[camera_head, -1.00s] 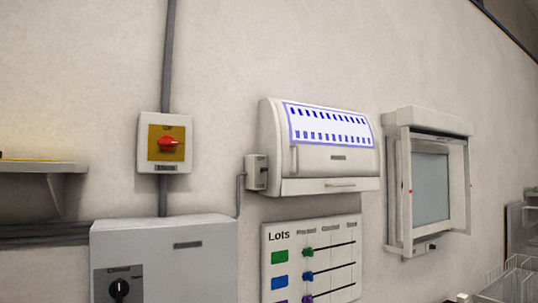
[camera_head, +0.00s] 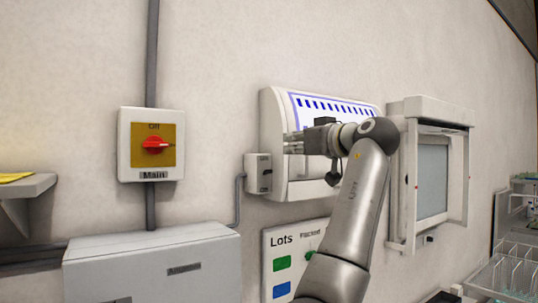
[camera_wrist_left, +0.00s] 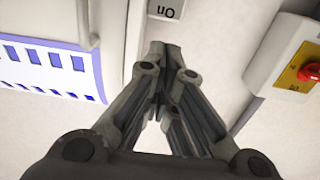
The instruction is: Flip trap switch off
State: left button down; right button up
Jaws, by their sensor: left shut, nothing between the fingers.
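A small white switch box (camera_head: 258,173) is fixed to the wall at the left side of a white wall cabinet (camera_head: 275,120) with a blue-striped panel, probably the trap. In the left wrist view the box (camera_wrist_left: 168,9) shows at the top edge with an upside-down "On" label; its lever is not clear. My left gripper (camera_head: 289,143) points left in front of the cabinet, above and right of the box in the head view. Its fingers (camera_wrist_left: 158,49) are shut and empty, and appear just short of the box. My right gripper is not in view.
A main switch with a red knob (camera_head: 154,145) is on the wall to the left. A white-framed wall unit (camera_head: 408,180) stands out at right.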

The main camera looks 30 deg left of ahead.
aim_at(264, 158)
pick_arm(q)
jog(key=shift+d+r, duration=0.15)
jog(key=shift+d, duration=0.05)
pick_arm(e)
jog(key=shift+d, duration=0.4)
pick_arm(q)
jog(key=p+x, duration=0.1)
jog(key=x, duration=0.2)
jog(key=p+x, duration=0.2)
jog(key=x, duration=0.1)
jog(key=p+x, duration=0.2)
jog(key=x, duration=0.1)
jog(key=shift+a+r, duration=0.2)
jog(key=shift+r, duration=0.05)
notch_tip(264, 158, down, 4)
jog(key=shift+a+r+p, duration=0.1)
jog(key=shift+p, duration=0.4)
jog(key=shift+d, duration=0.3)
jog(key=shift+s+d+f, duration=0.1)
jog(key=shift+d+f, duration=0.15)
jog(key=shift+d, duration=0.05)
jog(key=shift+a, duration=0.35)
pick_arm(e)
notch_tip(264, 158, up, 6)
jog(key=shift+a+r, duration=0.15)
pick_arm(q)
jog(key=shift+f, duration=0.1)
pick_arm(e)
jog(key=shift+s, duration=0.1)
